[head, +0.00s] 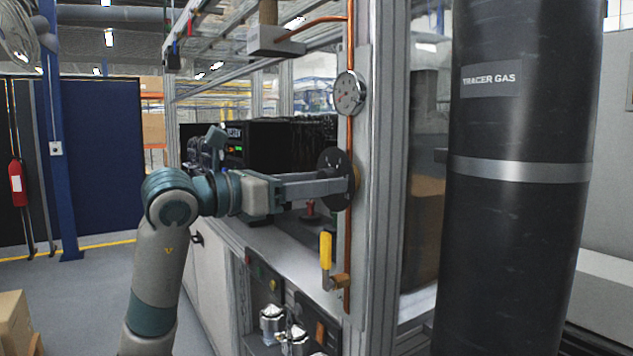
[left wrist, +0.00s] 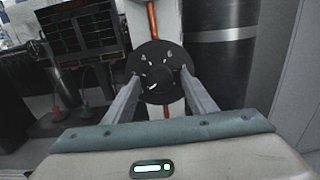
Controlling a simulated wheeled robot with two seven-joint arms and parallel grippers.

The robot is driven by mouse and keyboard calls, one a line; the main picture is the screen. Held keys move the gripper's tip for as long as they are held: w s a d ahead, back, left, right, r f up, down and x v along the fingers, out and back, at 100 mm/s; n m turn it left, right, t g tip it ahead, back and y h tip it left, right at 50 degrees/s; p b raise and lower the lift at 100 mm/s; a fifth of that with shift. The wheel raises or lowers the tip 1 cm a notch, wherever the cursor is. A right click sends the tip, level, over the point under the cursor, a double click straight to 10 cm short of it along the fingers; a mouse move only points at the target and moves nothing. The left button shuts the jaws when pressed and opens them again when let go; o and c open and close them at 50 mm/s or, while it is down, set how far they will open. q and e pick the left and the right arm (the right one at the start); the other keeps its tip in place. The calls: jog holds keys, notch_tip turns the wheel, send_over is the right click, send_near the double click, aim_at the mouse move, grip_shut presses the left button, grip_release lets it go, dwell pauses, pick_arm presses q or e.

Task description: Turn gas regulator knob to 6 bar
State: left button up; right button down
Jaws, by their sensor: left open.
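The gas regulator knob has a round black dial plate (head: 335,178) with white marks, mounted on the copper pipe; it also shows in the left wrist view (left wrist: 160,73). The figures 4 and 6 seem to stand on its upper part. My left gripper (head: 350,185) is at the dial, and its two fingers (left wrist: 158,88) reach to the dial's left and right sides in the left wrist view. The jaws are open. I cannot tell whether the fingertips touch the knob. A round pressure gauge (head: 349,93) sits higher on the pipe; its reading is too small to tell. My right gripper is not in view.
A yellow-handled valve (head: 326,250) is on the pipe below the dial. A thick black cylinder labelled TRACER GAS (head: 520,130) stands to the right. A metal frame post (head: 366,230) runs behind the pipe. A bench with a monitor (left wrist: 82,30) lies to the left.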

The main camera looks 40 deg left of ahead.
pick_arm(q)
jog(key=c, duration=1)
jog(key=shift+c, duration=0.2)
